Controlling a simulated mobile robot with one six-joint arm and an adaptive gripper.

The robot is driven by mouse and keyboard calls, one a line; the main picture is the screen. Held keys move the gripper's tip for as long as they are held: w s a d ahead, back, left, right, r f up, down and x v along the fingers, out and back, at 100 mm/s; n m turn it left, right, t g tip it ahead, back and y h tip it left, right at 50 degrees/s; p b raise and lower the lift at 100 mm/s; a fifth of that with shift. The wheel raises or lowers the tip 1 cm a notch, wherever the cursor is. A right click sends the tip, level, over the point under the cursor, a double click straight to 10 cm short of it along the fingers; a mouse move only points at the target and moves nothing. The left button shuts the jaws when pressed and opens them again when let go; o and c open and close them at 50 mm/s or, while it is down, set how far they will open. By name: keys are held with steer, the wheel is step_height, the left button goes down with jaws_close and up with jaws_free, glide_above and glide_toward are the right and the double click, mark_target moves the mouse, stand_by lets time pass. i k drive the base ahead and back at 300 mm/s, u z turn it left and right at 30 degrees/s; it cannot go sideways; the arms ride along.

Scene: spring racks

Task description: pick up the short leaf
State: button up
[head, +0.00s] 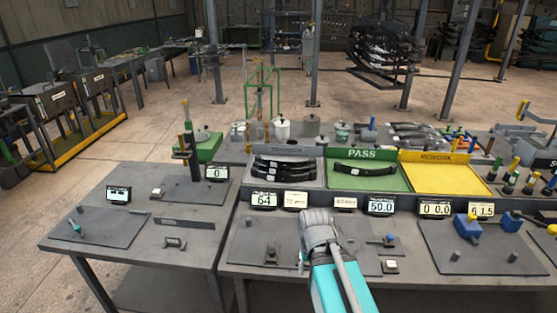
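My gripper (318,228) is in the front middle of the head view, above the grey plate on the right-hand bench. Its fingers are hidden by its own body, so I cannot see whether it is open or holds anything. Several dark curved leaves (284,168) lie stacked in the grey bin, beyond my gripper. One dark curved leaf (364,170) lies alone in the green PASS tray (395,183). A short, flat dark bar (185,223) lies on the left bench. I cannot tell which of these is the short leaf.
Several small displays (381,206) line the bench below the trays. Blue blocks (467,226) and small fixtures stand at the right. The left bench has a post (187,150) and a handle (175,243).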

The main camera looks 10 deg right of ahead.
mark_target(259, 158)
steer(key=i, duration=1.2)
steer(key=z, duration=0.05)
